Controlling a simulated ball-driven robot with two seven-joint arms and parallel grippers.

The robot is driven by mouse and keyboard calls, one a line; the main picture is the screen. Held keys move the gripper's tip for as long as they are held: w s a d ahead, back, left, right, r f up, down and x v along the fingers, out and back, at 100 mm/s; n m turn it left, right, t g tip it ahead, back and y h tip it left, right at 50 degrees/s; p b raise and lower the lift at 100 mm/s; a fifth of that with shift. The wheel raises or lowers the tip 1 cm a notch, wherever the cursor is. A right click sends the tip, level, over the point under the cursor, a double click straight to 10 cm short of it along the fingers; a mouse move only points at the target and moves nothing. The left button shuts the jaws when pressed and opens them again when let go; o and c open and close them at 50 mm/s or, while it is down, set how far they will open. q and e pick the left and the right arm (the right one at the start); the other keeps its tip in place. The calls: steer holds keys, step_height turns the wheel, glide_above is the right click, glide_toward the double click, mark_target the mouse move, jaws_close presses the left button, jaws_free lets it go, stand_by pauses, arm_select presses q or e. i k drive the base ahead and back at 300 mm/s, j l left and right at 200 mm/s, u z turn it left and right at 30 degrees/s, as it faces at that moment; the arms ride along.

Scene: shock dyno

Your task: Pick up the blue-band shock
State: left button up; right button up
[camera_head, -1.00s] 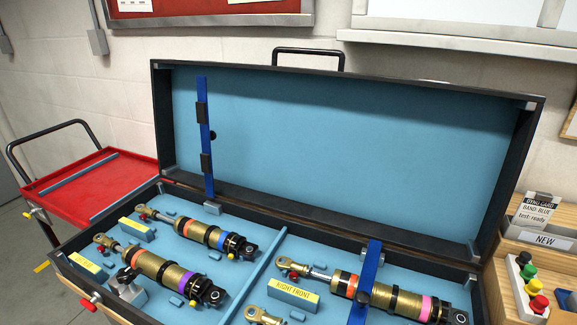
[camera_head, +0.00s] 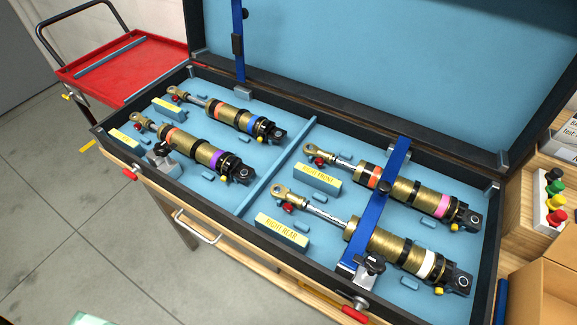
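The blue-band shock (camera_head: 236,117) lies in the back left of the open case (camera_head: 270,240), its blue band near its dark right end and an orange band further left. Its rod eye points left. A blue strap bar (camera_head: 240,45) stands upright behind it, so nothing crosses this shock. The purple-band shock (camera_head: 195,148) lies just in front of it. Neither of my grippers is in view.
The pink-band shock (camera_head: 405,190) and white-band shock (camera_head: 390,245) lie in the right half under a lowered blue bar (camera_head: 383,205). A divider (camera_head: 277,165) splits the case.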

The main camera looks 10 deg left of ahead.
mark_target(261, 128)
steer(key=i+j, duration=0.1)
steer(key=j, duration=0.3)
steer(key=i+j, duration=0.15)
steer(key=j, duration=0.25)
steer(key=i+j+z, duration=0.1)
steer(key=j, duration=0.3)
steer(key=i+j, duration=0.1)
steer(key=j, duration=0.3)
